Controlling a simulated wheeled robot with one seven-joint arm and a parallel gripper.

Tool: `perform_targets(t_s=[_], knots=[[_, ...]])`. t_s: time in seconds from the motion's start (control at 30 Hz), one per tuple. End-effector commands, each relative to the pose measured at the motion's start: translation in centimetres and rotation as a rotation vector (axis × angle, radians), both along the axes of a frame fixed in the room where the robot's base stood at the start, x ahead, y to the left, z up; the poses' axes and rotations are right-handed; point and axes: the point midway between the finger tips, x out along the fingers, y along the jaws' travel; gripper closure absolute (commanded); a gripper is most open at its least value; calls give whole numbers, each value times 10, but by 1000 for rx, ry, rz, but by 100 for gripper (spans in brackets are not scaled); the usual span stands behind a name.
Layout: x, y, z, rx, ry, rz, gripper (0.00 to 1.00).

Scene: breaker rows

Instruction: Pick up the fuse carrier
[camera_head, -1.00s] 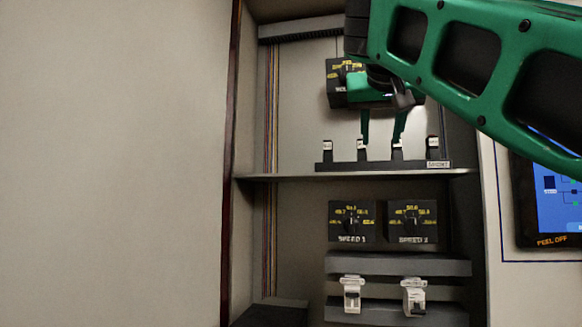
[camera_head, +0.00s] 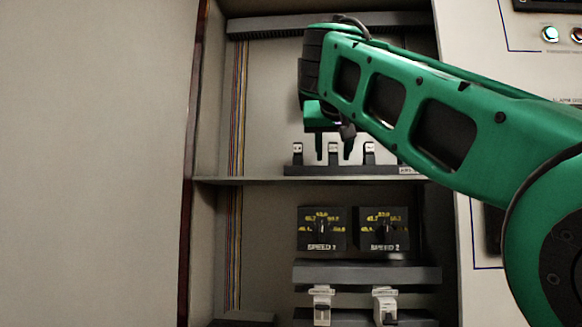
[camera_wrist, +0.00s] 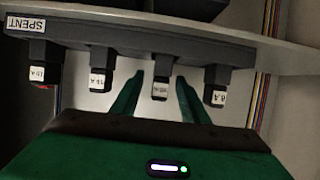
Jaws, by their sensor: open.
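Several black fuse carriers with white labels stand in a row on a dark rack (camera_head: 345,170) on the cabinet's upper shelf. In the head view, my gripper (camera_head: 333,154) is open and points down, its fingers on either side of the second carrier (camera_head: 333,147) from the left. In the wrist view, that carrier (camera_wrist: 160,84) shows between the green fingers of my gripper (camera_wrist: 158,82), with a gap on each side. Its label is too blurred to read. The carrier beside it (camera_wrist: 217,85) reads 6 A. The task line does not say which carrier is meant.
The rack's end plate reads SPENT (camera_wrist: 25,24). Neighbouring carriers (camera_head: 297,148) stand close to the fingers. The shelf edge (camera_head: 310,181) runs below the rack. SPEED dials (camera_head: 322,229) and two white breakers (camera_head: 321,305) sit lower down. Wires (camera_head: 236,120) run along the left wall.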

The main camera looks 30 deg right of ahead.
Motion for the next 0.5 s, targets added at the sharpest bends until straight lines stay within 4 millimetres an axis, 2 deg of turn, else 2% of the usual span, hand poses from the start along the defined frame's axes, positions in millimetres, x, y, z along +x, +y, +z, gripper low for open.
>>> perform_targets(t_s=[0.3,0.5], knots=[[34,-20,-15,1,4,0,59],[37,-23,-16,1,1,0,59]])
